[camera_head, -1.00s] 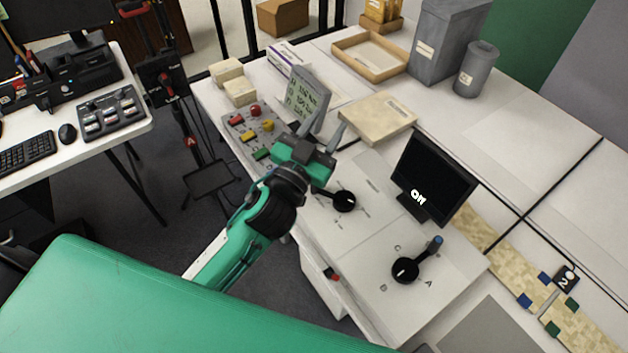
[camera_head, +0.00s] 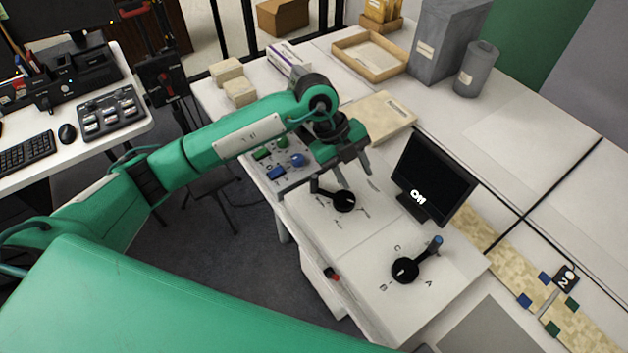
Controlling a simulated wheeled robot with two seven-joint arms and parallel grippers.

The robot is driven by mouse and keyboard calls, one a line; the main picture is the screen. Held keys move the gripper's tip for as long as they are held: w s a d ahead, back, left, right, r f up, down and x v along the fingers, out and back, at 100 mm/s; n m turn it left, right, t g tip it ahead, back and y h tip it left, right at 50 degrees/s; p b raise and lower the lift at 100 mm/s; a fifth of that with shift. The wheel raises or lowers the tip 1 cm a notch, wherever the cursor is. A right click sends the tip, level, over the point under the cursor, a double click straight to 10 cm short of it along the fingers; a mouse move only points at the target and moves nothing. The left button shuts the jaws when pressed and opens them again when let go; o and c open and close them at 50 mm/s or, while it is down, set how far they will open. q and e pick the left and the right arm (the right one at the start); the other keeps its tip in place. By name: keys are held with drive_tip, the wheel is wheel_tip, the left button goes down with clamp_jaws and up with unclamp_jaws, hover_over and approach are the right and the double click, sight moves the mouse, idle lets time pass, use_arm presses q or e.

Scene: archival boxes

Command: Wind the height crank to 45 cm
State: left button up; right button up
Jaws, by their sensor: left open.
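A crank (camera_head: 407,269) with a black round hub and a blue-tipped handle sits on the white table among the letters A, B and C. A second black knob (camera_head: 344,201) with a lever sits to its upper left. I cannot tell from the labels which one sets height. A small black screen (camera_head: 433,178) behind them shows short white text that I cannot read surely. My left gripper (camera_head: 340,173) is open and empty above the second knob, pointing down; whether it touches the lever is unclear. My right gripper is out of view.
Coloured buttons (camera_head: 297,159) lie left of my gripper, partly covered by my arm. A beige box (camera_head: 382,118) lies behind it. A wooden tray (camera_head: 369,56) and grey containers (camera_head: 446,40) stand at the back.

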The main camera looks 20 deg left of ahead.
sight(314, 176)
use_arm(q)
drive_tip(key=w+a+n+y, duration=0.3)
drive_tip(key=w+a+y, duration=0.15)
drive_tip(key=a, duration=0.55)
drive_tip(key=shift+t+y, duration=0.3)
drive_tip(key=shift+y, duration=0.25)
drive_tip(key=f+p, duration=0.1)
drive_tip(key=f, duration=0.3)
drive_tip(key=f+p, duration=0.1)
drive_tip(key=f, duration=0.3)
drive_tip(key=f+p, duration=0.1)
drive_tip(key=f, duration=0.4)
drive_tip(key=shift+s, duration=0.25)
clamp_jaws()
